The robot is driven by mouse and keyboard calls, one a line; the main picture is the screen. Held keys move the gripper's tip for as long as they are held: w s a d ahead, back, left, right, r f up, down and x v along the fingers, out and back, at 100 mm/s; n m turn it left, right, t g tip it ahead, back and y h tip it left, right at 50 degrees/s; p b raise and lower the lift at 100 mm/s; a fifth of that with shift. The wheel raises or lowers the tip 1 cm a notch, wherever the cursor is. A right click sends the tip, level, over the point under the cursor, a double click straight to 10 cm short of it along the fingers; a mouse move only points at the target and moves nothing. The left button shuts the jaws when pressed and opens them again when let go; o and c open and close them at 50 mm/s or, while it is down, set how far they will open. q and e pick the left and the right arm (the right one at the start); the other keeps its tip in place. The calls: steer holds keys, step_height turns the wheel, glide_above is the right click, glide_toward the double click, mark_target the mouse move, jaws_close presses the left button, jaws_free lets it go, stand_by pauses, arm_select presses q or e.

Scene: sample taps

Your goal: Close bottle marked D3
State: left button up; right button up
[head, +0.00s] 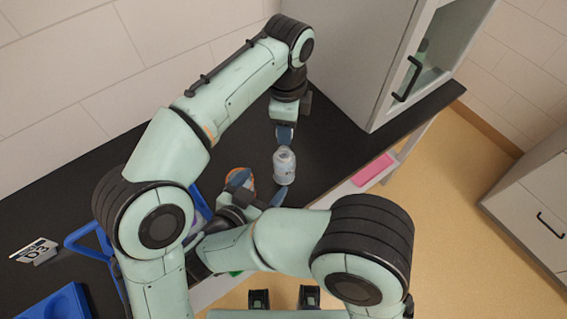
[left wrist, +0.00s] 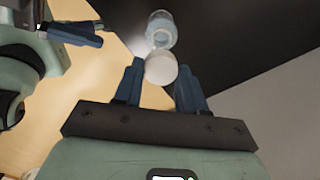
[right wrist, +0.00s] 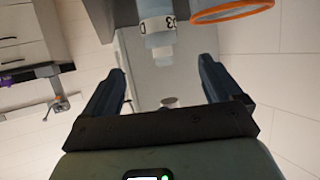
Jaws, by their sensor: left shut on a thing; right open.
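The clear bottle (head: 284,168) stands upright on the black bench, its neck open and uncapped. In the right wrist view the bottle (right wrist: 157,27) shows a label with "3" and part of a letter. My left gripper (head: 285,137) is above and slightly behind the bottle. In the left wrist view a round white cap (left wrist: 160,68) sits between its fingers, apart from or just over the bottle (left wrist: 161,30); the exact gap is unclear. My right gripper (head: 260,190) is open, low beside the bottle, with nothing between its fingers (right wrist: 165,85).
An orange-rimmed container (right wrist: 232,11) stands close beside the bottle, partly hidden by my right gripper. A cabinet (head: 350,60) stands at the back right.

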arm_select(q)
steer(key=shift+w, duration=0.1)
arm_select(e)
steer(key=x, duration=1.2)
steer(key=shift+w+f, duration=0.1)
steer(key=shift+w, duration=0.05)
steer(key=c, duration=1.5)
arm_select(q)
glide_above(285, 151)
steer(key=shift+f, duration=2.5)
steer(key=shift+d, duration=0.1)
steer(key=shift+f, duration=0.9)
steer(key=shift+f, duration=0.55)
arm_select(e)
jaws_close()
arm_select(q)
steer(key=shift+m, duration=1.6)
